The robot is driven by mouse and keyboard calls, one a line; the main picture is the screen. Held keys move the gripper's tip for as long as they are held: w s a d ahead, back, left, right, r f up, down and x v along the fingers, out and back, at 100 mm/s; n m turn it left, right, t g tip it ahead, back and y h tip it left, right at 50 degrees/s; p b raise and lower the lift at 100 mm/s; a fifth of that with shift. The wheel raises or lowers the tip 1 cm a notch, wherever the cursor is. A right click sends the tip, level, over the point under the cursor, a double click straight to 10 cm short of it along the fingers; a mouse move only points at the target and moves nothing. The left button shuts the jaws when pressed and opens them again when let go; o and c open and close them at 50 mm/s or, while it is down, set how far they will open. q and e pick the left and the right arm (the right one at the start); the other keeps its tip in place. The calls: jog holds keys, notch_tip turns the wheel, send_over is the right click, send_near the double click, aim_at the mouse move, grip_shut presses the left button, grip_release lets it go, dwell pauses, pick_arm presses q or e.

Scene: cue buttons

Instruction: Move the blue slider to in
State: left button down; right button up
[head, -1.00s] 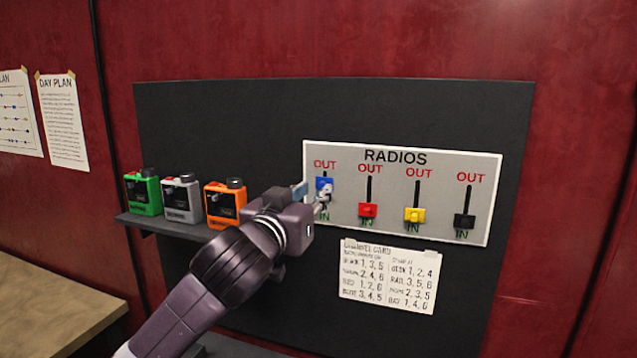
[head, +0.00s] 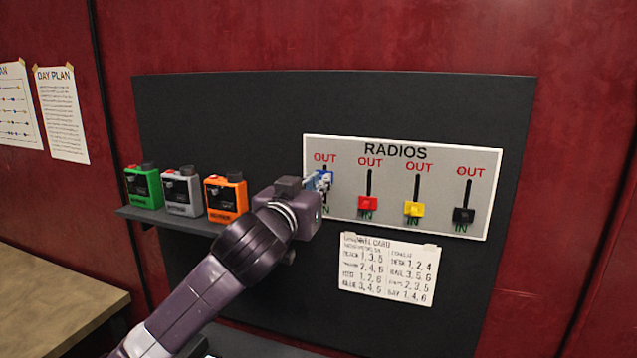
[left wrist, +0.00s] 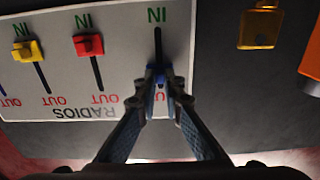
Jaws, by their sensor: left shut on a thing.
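The blue slider (head: 325,178) is on the white RADIOS panel (head: 395,231), in the leftmost slot, near its OUT end. My left gripper (head: 321,183) is at this slider, its fingers partly hiding it. In the left wrist view, which sees the panel upside down, the blue slider (left wrist: 155,74) sits between the closed fingertips (left wrist: 158,86). The bare slot runs from it toward the green IN label (left wrist: 157,15). My right gripper is not in view.
Red (head: 368,203), yellow (head: 413,209) and black (head: 463,215) sliders sit at their IN ends. Green (head: 144,188), grey (head: 181,192) and orange (head: 225,200) radios stand on a shelf to the left. A yellow-orange block (left wrist: 262,25) shows in the left wrist view.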

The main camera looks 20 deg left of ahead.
pick_arm(q)
notch_tip(320, 180, down, 5)
jog(key=b, duration=0.3)
dwell(0.4)
jog(key=c, duration=2)
grip_release()
jog(key=shift+c, duration=0.2)
jog(key=shift+s, duration=0.15)
jog(key=s, duration=1.1)
jog(key=shift+s+a, duration=0.25)
jog(key=shift+s, duration=0.15)
jog(key=shift+f, duration=0.1)
